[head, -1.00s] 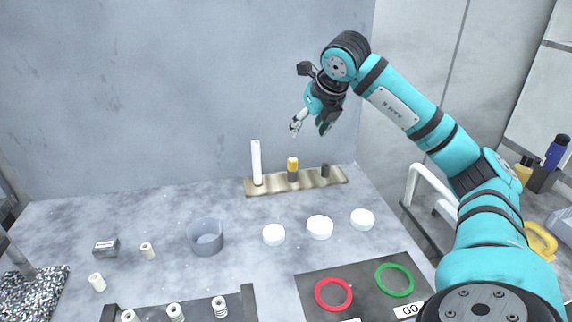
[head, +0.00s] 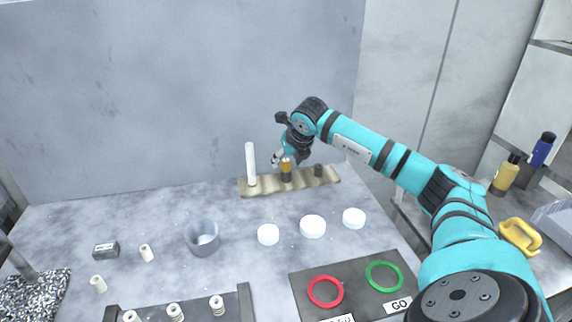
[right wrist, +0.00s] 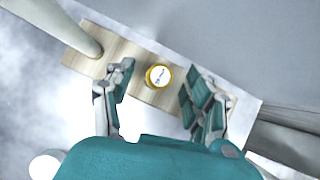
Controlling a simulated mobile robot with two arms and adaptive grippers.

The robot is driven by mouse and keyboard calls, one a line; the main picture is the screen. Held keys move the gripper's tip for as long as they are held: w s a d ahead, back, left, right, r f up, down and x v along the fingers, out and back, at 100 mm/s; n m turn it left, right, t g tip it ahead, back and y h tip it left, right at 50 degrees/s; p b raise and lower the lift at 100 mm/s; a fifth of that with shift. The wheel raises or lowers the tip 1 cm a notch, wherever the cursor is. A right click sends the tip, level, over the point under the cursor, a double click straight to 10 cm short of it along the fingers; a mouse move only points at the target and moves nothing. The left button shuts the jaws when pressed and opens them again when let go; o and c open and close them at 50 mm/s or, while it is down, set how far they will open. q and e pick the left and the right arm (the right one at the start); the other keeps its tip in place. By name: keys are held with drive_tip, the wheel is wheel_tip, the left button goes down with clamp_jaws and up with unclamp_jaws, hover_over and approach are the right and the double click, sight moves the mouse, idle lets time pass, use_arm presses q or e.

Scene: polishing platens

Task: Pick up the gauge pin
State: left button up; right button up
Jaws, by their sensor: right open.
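The gauge pin, which I take to be the upright piece with a yellow top (head: 286,167) and a dark lower part, stands in a wooden rack (head: 263,187) at the back of the table. In the right wrist view its round pale end with a yellow rim (right wrist: 158,76) shows from above. My right gripper (head: 288,158) is open above the rack, at the pin's top. In the right wrist view its two fingers (right wrist: 157,84) are spread to either side of the pin, with gaps on both sides. My left gripper is out of view.
A tall white cylinder (head: 251,165) stands in the rack left of the pin, and a short dark piece (head: 318,170) right of it. White round pieces (head: 313,226) and a grey cup (head: 203,238) stand in front. A wall (head: 180,90) rises behind the rack.

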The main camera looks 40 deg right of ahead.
drive_tip(key=shift+x, duration=0.8)
drive_tip(key=shift+c, duration=0.4)
clamp_jaws()
drive_tip(key=shift+r, duration=0.15)
